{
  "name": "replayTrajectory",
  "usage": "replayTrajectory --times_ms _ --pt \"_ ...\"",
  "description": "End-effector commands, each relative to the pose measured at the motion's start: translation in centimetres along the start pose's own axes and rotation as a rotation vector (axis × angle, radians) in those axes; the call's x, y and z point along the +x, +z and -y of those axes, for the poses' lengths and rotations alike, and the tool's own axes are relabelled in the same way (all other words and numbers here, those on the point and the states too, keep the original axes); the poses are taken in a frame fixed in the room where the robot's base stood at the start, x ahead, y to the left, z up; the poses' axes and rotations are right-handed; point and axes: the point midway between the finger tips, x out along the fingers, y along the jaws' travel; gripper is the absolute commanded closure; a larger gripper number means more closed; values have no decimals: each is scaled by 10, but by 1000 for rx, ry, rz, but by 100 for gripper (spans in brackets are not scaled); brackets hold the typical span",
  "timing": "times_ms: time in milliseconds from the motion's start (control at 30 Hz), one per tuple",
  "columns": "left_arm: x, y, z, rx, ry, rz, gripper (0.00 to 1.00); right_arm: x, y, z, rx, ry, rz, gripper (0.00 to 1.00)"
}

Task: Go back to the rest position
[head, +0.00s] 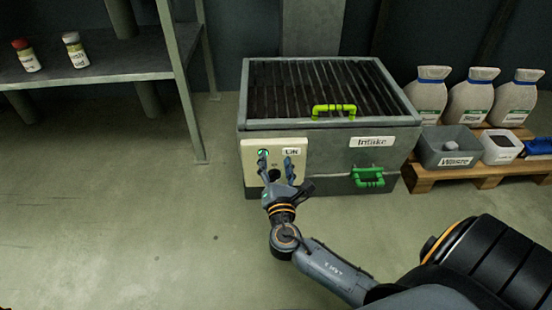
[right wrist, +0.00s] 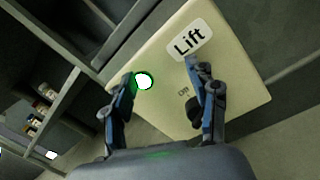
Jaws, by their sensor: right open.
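My right gripper (head: 277,164) is open and empty, in front of the cream control panel (head: 247,165) of the grey intake box. In the right wrist view its two fingers (right wrist: 160,75) stand apart over the panel (right wrist: 225,80). A lit button with a green ring (right wrist: 144,81) shows beside the left fingertip. A "Lift" label (right wrist: 189,39) lies above the fingers, and a black knob (right wrist: 193,110) is partly hidden by the right finger. I cannot tell whether the fingers touch the panel. My left gripper is not in view.
The intake box (head: 330,150) has a barred top with a yellow-green handle (head: 334,109) and a green front handle (head: 368,177). A shelf (head: 100,58) with two jars stands left. A pallet (head: 470,172) with sacks and bins stands right. The floor in front is clear.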

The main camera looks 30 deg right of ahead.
Motion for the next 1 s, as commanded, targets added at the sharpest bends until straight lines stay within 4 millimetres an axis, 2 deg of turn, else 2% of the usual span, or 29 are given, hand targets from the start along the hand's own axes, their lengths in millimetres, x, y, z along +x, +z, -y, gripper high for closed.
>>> replayTrajectory --times_ms 200,767,867,1000 --pt "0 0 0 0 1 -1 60 2 17 -8 0 -1 0 42" --pt "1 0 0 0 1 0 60 2 19 -9 -1 -1 0 42" --pt "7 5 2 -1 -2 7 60 3 28 -14 -1 -1 0 42" --pt "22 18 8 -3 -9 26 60 5 50 -26 -1 -1 0 42"
